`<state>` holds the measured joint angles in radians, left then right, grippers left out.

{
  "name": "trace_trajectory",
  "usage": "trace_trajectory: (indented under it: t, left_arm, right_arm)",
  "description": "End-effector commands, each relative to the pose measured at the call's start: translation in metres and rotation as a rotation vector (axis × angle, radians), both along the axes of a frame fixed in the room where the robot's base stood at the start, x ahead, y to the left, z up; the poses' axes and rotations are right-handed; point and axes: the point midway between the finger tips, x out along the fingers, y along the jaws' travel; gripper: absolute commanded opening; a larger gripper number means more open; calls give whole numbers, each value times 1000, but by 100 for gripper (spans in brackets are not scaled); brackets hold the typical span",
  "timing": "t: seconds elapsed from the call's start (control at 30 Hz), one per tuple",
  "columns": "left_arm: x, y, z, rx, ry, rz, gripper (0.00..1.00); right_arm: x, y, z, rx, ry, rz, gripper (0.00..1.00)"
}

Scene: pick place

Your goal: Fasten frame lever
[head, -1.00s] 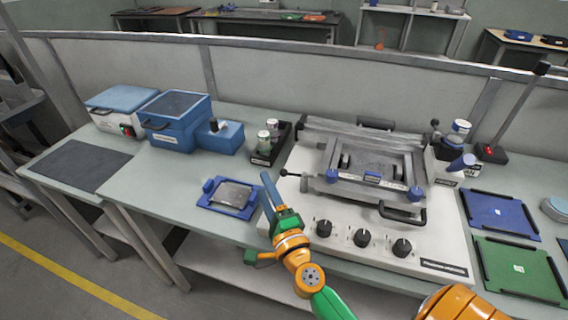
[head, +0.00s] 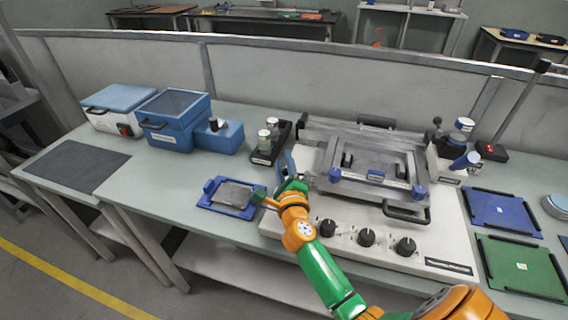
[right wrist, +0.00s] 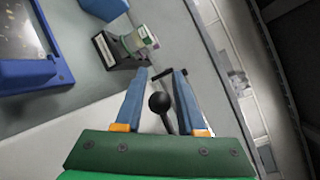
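The grey metal frame (head: 397,184) with blue knobs lies on the white machine (head: 450,236) in the head view. A lever with a black ball knob (right wrist: 160,102) shows in the right wrist view, between the two blue fingers of my right gripper (right wrist: 160,80). The fingers are apart, with a gap on both sides of the knob. In the head view my right gripper (head: 287,164) is at the left side of the machine and hides the lever's knob. Whether a finger touches the lever is not clear. My left gripper is not in view.
A blue fixture with a grey plate (head: 208,201) lies left of my right gripper. A black tray with small jars (head: 262,158) stands just behind it. Black dials (head: 366,237) line the machine's front. Blue (head: 503,212) and green (head: 520,266) panels lie at right.

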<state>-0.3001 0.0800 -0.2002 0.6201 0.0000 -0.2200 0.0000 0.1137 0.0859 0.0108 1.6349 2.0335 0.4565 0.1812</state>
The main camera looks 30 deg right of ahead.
Motion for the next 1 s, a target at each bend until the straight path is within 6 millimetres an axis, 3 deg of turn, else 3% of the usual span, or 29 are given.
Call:
trace_trajectory:
  t: [0.03,0.1,0.13,0.3,0.5,0.8,0.83,0.93,1.0]
  left_arm:
    - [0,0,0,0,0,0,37]
    - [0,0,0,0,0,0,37]
    - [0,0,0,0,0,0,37]
    - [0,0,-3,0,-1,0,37]
    - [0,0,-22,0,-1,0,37]
    - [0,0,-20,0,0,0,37]
    - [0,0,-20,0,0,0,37]
    - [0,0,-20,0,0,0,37]
    - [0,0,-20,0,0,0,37]
  right_arm:
    - [0,0,0,0,0,0,22]
    - [0,0,0,0,0,0,3]
    - [0,0,0,0,0,0,0]
    - [1,-1,-1,2,-2,-20,0]
    - [6,-13,-4,4,-4,-221,0]
    - [5,-16,1,0,-1,-257,0]
    - [5,-16,1,0,-1,-257,29]
    - [6,-16,0,0,-1,-257,56]
    - [5,-16,0,0,-1,-255,57]
